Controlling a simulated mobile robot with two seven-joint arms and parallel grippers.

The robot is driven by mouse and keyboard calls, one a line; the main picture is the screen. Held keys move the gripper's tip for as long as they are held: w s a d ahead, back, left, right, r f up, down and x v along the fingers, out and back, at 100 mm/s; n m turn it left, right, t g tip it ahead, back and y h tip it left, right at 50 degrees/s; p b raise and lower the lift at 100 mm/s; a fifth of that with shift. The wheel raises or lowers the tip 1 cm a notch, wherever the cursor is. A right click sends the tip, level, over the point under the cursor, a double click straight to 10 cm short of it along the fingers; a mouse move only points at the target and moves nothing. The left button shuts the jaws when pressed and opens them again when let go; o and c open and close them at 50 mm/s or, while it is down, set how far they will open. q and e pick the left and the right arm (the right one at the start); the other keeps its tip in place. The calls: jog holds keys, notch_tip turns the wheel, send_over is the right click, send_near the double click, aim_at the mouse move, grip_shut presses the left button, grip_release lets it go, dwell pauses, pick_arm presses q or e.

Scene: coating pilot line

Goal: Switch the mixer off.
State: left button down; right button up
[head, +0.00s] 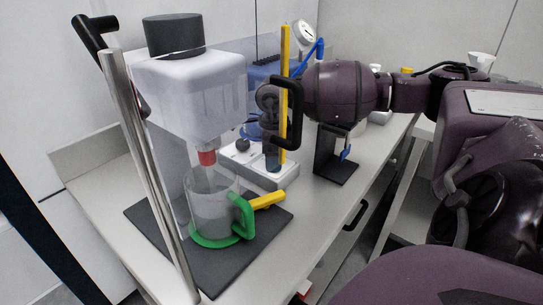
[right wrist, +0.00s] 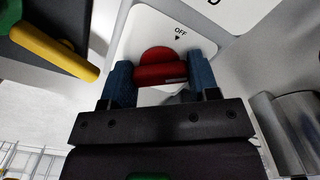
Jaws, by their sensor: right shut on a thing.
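A red knob (right wrist: 158,68) sits on a white plate (right wrist: 208,52) marked OFF with a small arrow, in the right wrist view. My right gripper (right wrist: 160,82) is shut on the knob, a blue finger at each side. The knob's bar lies crosswise, with a pale mark near its right end; the OFF mark is above it. In the head view my right gripper (head: 273,163) reaches down to the white base unit (head: 258,169), and the red knob is hidden there. My left gripper is not in view.
A yellow handle (head: 267,200) lies close by.

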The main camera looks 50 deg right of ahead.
jog(key=shift+n, duration=0.6)
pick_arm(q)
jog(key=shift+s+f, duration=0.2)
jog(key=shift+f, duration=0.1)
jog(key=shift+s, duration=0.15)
pick_arm(e)
jog(key=n, duration=0.2)
jog(key=shift+f+n+b, duration=0.1)
jog(key=shift+n+b, duration=0.3)
jog(key=n, duration=0.4)
jog(key=shift+b, duration=0.35)
jog(key=shift+n, duration=0.9)
jog(key=o, duration=1.1)
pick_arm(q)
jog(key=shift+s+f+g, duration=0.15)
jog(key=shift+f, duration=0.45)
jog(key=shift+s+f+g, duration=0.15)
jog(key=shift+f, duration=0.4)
